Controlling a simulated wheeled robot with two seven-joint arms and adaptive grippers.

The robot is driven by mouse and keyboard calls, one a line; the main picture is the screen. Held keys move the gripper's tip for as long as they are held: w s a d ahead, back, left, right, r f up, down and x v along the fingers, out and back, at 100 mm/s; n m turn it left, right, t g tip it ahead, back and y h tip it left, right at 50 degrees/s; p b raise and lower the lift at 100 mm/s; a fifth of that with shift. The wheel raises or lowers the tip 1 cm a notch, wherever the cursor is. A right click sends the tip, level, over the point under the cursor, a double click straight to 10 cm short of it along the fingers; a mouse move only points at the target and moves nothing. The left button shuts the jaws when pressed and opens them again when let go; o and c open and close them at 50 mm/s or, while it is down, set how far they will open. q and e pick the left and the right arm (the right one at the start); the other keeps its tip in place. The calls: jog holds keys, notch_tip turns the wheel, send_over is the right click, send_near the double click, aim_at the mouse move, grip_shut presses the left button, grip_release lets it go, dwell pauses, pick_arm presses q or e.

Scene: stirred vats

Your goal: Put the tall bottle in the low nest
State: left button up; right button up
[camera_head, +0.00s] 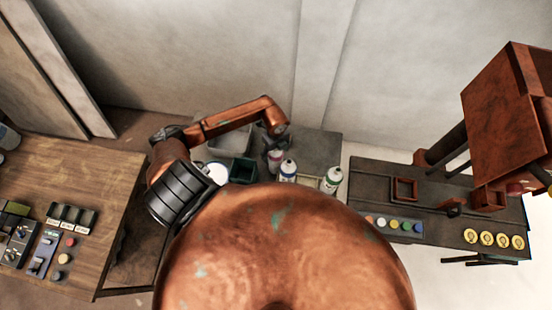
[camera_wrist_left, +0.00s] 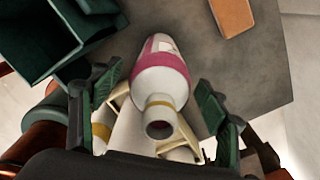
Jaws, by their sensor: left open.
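My left gripper (camera_head: 272,144) is open above the pink-banded bottle (camera_head: 275,161) in the head view. A blue-banded bottle (camera_head: 288,171) and a green-banded bottle (camera_head: 333,180) stand to its right. I cannot tell from height which is the tall one. A low red-brown square frame (camera_head: 404,178), seemingly the low nest, is empty on the right dark bench. My right gripper is not in view.
A dark green bin (camera_head: 243,171) stands left of the bottles; it also shows in the wrist view (camera_wrist_left: 40,40). The right bench (camera_head: 365,180) carries coloured buttons (camera_head: 393,223) and yellow discs (camera_head: 486,238). A large rusty box (camera_head: 500,105) rises over its right end.

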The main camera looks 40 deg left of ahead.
pick_arm(q)
jog(key=shift+c, duration=0.7)
grip_shut()
jog(key=shift+w, duration=0.1)
